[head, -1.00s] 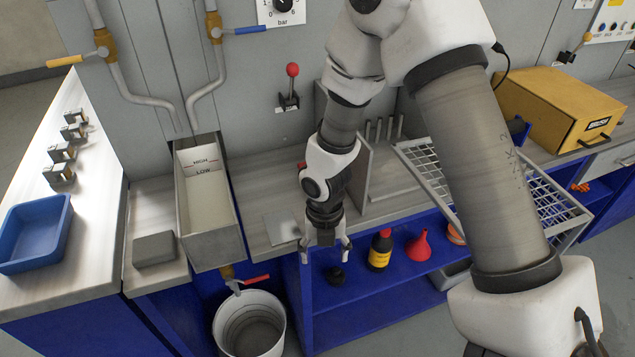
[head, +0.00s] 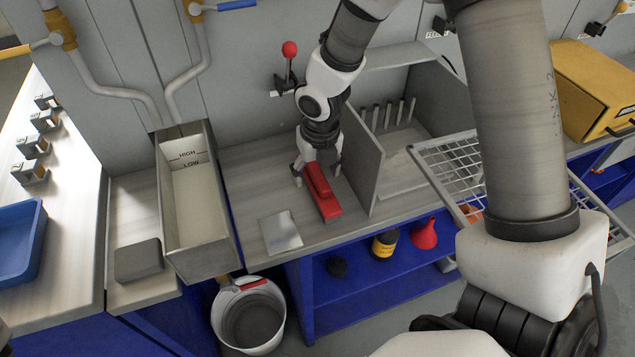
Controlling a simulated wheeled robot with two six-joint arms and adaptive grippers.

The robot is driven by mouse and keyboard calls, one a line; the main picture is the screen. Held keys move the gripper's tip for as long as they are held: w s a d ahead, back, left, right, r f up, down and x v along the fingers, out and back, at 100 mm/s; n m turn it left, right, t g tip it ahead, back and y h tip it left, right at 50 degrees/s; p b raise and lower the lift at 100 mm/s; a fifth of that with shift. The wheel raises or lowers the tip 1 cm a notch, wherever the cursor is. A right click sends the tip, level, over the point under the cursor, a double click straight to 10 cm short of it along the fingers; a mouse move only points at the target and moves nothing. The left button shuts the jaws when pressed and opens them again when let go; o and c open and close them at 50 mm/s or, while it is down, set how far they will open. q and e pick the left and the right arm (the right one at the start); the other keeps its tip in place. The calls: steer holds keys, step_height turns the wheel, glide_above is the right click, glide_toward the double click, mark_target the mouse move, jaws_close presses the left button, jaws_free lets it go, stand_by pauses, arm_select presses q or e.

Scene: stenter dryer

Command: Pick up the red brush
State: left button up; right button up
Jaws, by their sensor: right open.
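The red brush (head: 324,200) lies on the grey worktop, left of the upright partition of a rack. My right gripper (head: 317,178) is over the brush's far end, pointing down. Its fingers are open, one on each side of the brush; I cannot tell whether they touch it. The gripper hides part of the brush's far end. My left gripper is not in view.
A metal plate (head: 281,232) lies left of the brush. A tall trough (head: 193,205) stands further left, with a white bucket (head: 248,318) below. The rack's partition (head: 366,170) stands close on the right, with a wire basket (head: 465,170) beyond.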

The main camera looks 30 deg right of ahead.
steer(key=f, duration=0.2)
steer(key=f+b, duration=0.1)
steer(key=f, duration=0.1)
steer(key=shift+w+d, duration=0.2)
steer(key=shift+w+d+f, duration=0.1)
steer(key=shift+w+f, duration=0.05)
steer(key=shift+f, duration=0.1)
steer(key=shift+r, duration=0.15)
steer(key=c, duration=1.3)
